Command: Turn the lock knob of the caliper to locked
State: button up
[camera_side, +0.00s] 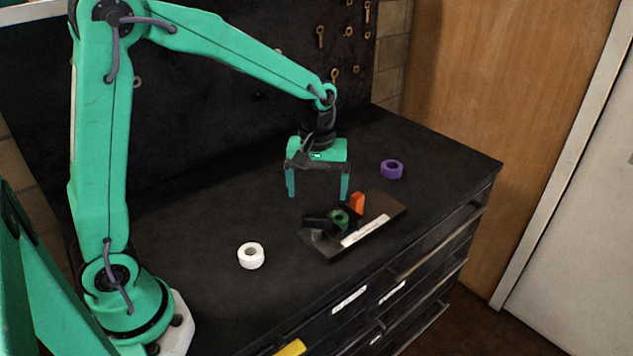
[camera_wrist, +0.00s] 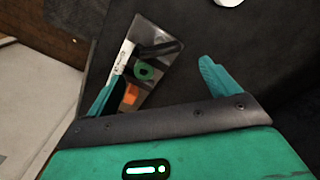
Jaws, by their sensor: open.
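The caliper fixture is a dark plate (camera_side: 389,208) lying on the black bench top, right of centre in the side view; it also shows in the wrist view (camera_wrist: 147,29). On it are a green round part (camera_side: 339,219) (camera_wrist: 145,72), an upright orange block (camera_side: 357,202) (camera_wrist: 130,95) and a black piece (camera_side: 317,221) (camera_wrist: 165,48). I cannot tell for certain which part is the lock knob, or its setting. My gripper (camera_side: 318,196) is open and empty, fingers pointing down, above and behind the plate, apart from it. Its fingers show on either side in the wrist view (camera_wrist: 162,70).
A white label strip (camera_side: 366,230) runs along the plate's front edge. A white tape roll (camera_side: 251,255) lies to the left of the plate, and a purple roll (camera_side: 391,169) behind it to the right. A dark pegboard stands behind. Bench room around the plate is clear.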

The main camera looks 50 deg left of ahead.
aim_at(317, 218)
jog(key=shift+f, duration=3.85)
jog(key=c, duration=1)
